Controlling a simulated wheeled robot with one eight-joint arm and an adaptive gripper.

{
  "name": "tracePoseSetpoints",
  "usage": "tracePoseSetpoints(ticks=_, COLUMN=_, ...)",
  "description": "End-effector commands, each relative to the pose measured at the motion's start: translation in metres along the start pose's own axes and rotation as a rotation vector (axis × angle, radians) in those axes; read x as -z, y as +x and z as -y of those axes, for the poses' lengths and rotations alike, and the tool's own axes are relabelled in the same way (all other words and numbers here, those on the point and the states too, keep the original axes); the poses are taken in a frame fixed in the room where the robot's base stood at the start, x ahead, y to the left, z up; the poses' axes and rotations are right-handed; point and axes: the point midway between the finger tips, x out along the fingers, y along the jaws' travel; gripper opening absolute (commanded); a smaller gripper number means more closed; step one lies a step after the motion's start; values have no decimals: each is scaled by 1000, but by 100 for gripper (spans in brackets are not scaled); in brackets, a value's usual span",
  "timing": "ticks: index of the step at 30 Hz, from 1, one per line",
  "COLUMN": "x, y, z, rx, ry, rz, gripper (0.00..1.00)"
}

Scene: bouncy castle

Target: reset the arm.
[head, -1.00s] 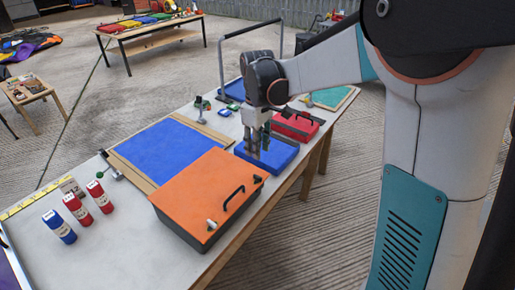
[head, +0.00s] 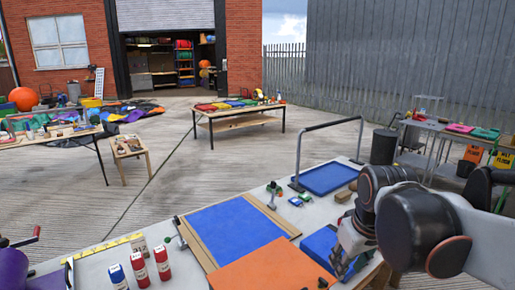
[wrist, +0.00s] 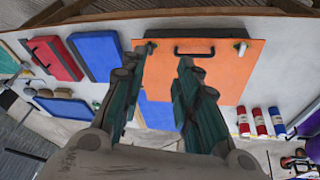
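My gripper (head: 343,264) is in the lower right of the head view, in front of my folded arm, over the table's right part. In the wrist view my gripper (wrist: 162,62) shows two teal fingers apart with nothing between them. The orange case (wrist: 205,75) with a black handle lies beyond the fingertips there. In the head view the orange case (head: 268,272) is cut by the bottom edge. A blue case (head: 319,243) is partly hidden behind my gripper.
A blue panel in a wooden frame (head: 237,230) lies on the white table (head: 100,262). Red bottles (head: 162,263) and a blue bottle (head: 118,277) stand at left. A black rail (head: 330,126) rises at the back. Another bench (head: 240,122) stands beyond open ground.

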Motion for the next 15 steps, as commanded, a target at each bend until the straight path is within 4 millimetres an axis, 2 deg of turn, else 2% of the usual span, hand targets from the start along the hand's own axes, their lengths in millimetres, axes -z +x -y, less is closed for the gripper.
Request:
tracePoseSetpoints(ticks=1, x=-12, y=-5, z=4, rx=-8, ry=26, rz=-25, gripper=29)
tracePoseSetpoints(ticks=9, x=-63, y=-20, z=20, rx=-37, ry=178, rz=-169, gripper=29)
tracePoseSetpoints(ticks=15, x=-89, y=-20, z=28, rx=-44, ry=264, rz=-254, gripper=29)
